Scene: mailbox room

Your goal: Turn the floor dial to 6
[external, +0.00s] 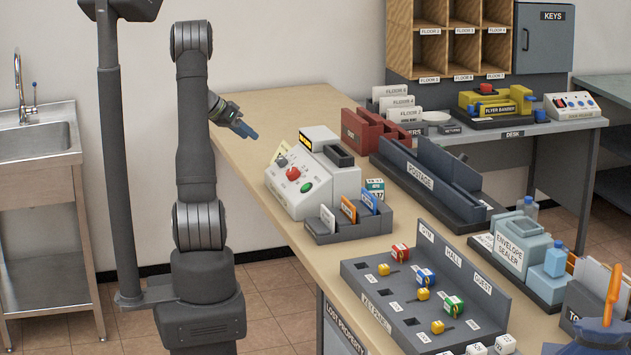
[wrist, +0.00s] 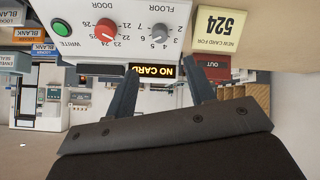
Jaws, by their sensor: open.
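The floor dial (wrist: 160,33) is a small grey knob on the white card-writing machine (external: 299,198). It shows upside down in the wrist view, with small digits around it under the word FLOOR. Its pointer is too small to read surely. In the external view the grey floor dial (external: 282,161) is at the panel's upper left.
The red DOOR dial (wrist: 106,32) and green WRITE button (wrist: 62,26) are beside the floor dial. A yellow note (wrist: 218,34) reads "NEW CARD FOR 524". A card rack (external: 348,229) stands before the machine. The table's back left is clear.

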